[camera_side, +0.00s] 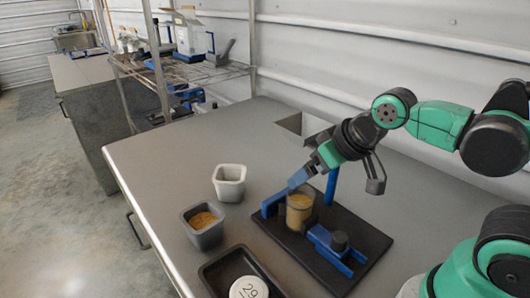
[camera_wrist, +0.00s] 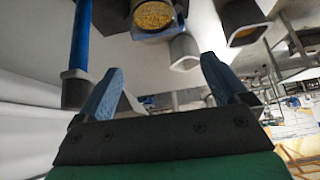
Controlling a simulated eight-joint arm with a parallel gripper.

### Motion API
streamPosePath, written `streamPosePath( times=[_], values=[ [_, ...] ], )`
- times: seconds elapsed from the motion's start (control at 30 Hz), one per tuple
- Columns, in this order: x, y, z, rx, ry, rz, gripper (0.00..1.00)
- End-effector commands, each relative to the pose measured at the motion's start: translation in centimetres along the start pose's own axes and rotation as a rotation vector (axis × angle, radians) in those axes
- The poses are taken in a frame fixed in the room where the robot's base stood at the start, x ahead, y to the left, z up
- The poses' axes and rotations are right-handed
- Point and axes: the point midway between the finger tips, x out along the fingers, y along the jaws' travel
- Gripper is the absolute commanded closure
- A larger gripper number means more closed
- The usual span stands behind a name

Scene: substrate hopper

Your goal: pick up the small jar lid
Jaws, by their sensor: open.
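A white round lid-like piece marked 29 (camera_side: 248,288) sits in a black tray (camera_side: 213,281) at the bottom of the side view, partly cut off by the frame edge. I take it for the small jar lid but cannot be sure. My gripper (camera_side: 297,181) is above the clear jar (camera_side: 299,214) of yellow grain, away from both pieces. In the wrist view my gripper (camera_wrist: 162,64) has its blue fingers apart with nothing between them. The jar's grain (camera_wrist: 153,15) shows at the top there.
The black board (camera_side: 372,243) carries blue fixtures and a blue post (camera_side: 331,187). Left of it stand a white pot (camera_side: 229,182) and a grey pot with grain (camera_side: 206,238). The grey table's left part is clear. A wire rack (camera_side: 205,75) stands behind.

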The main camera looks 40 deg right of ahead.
Motion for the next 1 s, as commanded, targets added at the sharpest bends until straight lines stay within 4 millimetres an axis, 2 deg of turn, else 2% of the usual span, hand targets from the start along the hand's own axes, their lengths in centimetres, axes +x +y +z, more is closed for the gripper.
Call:
streamPosePath(
  times=[0.13,0.23,0.4,0.5,0.7,1.0],
  values=[
    [0.8,-3.2,0.1,0.145,-0.116,-0.045,0.06],
    [1.7,-6.6,0.7,0.3,-0.248,-0.044,0.06],
    [3.1,-12.1,3.2,0.549,-0.445,0.063,0.06],
    [3.7,-14.4,4.9,0.655,-0.511,0.149,0.06],
    [4.2,-16.4,6.8,0.764,-0.556,0.258,0.06],
    [6.4,-16.4,8.5,0.779,-0.558,0.269,0.06]
  ],
)
